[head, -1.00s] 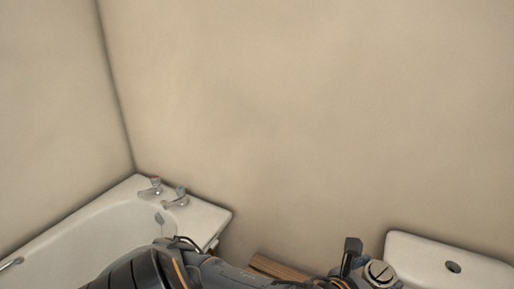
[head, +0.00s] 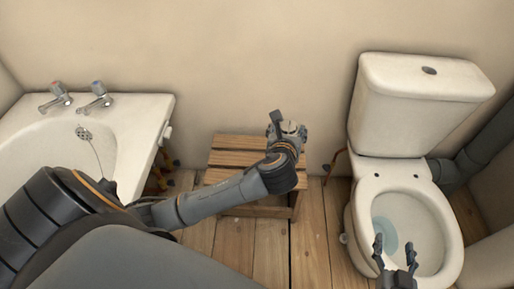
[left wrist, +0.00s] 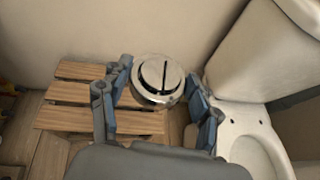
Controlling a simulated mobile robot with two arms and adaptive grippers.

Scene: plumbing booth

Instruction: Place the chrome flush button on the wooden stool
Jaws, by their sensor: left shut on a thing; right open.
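The chrome flush button (left wrist: 158,80) is a round shiny disc with a dark slot across its top. My left gripper (left wrist: 160,92) is shut on it, with a finger on each side. In the head view the left gripper (head: 287,124) and the button (head: 291,128) are over the right part of the wooden stool (head: 232,158). The slatted stool also shows in the left wrist view (left wrist: 80,118), below and to the left of the button. The arm hides part of the stool top. My right gripper (head: 394,258) is open and empty, in front of the toilet bowl.
The toilet (head: 420,105) stands right of the stool, with a dark hole (head: 429,71) in its cistern lid. The bathtub (head: 150,115) with two taps is on the left. Pipes run beside both. The left part of the stool top is bare.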

